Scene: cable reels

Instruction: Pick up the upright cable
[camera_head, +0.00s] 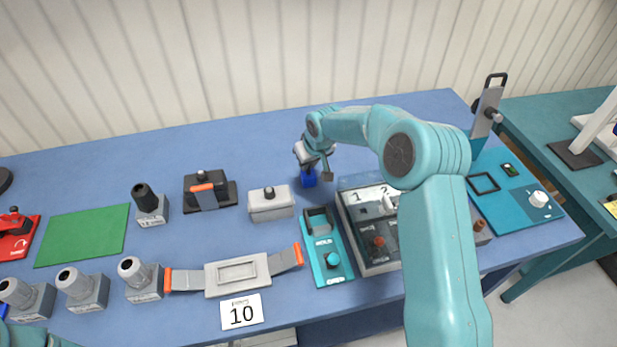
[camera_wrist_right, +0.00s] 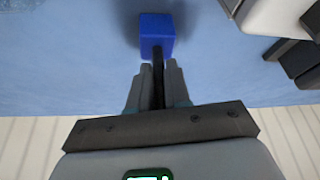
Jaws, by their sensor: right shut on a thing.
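The upright cable (camera_wrist_right: 158,72) is a thin black length joined to a blue block (camera_wrist_right: 156,36). In the right wrist view the cable runs between the two grey fingers of my right gripper (camera_wrist_right: 160,75), which is shut on it. The blue block lies just beyond the fingertips. In the head view the blue block (camera_head: 308,178) shows near the back middle of the table, directly under my right gripper (camera_head: 318,166); the cable itself is hidden there by the gripper. I cannot tell whether the block touches the table. My left gripper is not in view.
A grey box with a knob (camera_head: 270,203) and a teal hold fixture (camera_head: 327,258) stand in front. A grey numbered tray (camera_head: 352,225) is to the right, partly behind my arm. A teal panel (camera_head: 515,205) lies farther right. The blue table (camera_head: 250,150) is clear behind.

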